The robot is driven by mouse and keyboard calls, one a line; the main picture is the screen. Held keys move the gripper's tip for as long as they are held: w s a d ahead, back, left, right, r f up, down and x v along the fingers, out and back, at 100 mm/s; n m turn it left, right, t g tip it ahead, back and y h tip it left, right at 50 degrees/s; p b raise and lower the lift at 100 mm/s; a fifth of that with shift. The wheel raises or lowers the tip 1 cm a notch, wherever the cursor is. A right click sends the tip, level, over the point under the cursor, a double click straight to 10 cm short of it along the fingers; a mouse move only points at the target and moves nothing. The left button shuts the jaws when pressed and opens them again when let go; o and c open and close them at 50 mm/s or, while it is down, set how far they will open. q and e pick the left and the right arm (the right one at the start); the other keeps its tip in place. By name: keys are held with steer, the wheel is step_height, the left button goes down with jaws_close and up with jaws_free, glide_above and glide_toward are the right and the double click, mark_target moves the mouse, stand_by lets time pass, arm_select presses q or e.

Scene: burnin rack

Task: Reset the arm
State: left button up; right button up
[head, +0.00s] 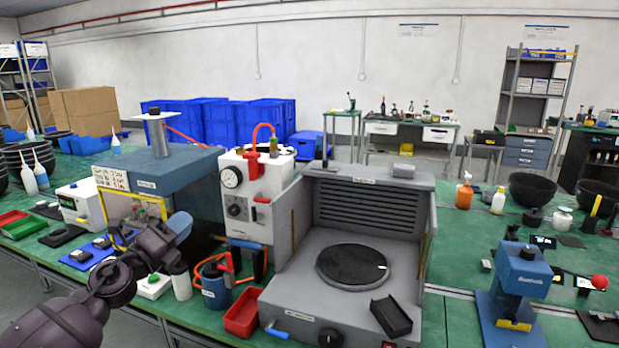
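My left arm comes in from the lower left, and its gripper (172,246) is in front of the blue-grey bench unit at the left of the workbench. The gripper is small and dark against the clutter, so I cannot tell whether its fingers are apart or hold anything. My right gripper is out of view.
A grey hooded station with a round black plate (353,266) stands mid-bench, beside a white gauge box (246,196). A red bin (242,312), a blue cup (216,293) and a blue press (520,272) are near the front.

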arm_select(q)
steer(key=s+f+n+g+y, duration=0.1)
steer(key=s+f+n+y, duration=0.3)
steer(key=s+f+n, duration=0.55)
steer(key=s+f+n+g+y, duration=0.1)
steer(key=s+f+n+y, duration=0.4)
steer(key=f+n, duration=0.75)
steer(key=s+f+n+g, duration=0.1)
steer(key=s+f+n, duration=0.1)
steer(key=s+f, duration=0.3)
steer(key=s+f+n+g, duration=0.2)
steer(key=s+f, duration=0.3)
steer(key=s, duration=0.6)
steer(key=s+f+n+g+y, duration=0.1)
steer(key=s+f+n+g, duration=0.1)
steer(key=s+f, duration=0.3)
steer(key=s+n, duration=0.1)
steer(key=s, duration=0.2)
steer(key=shift+a, duration=0.3)
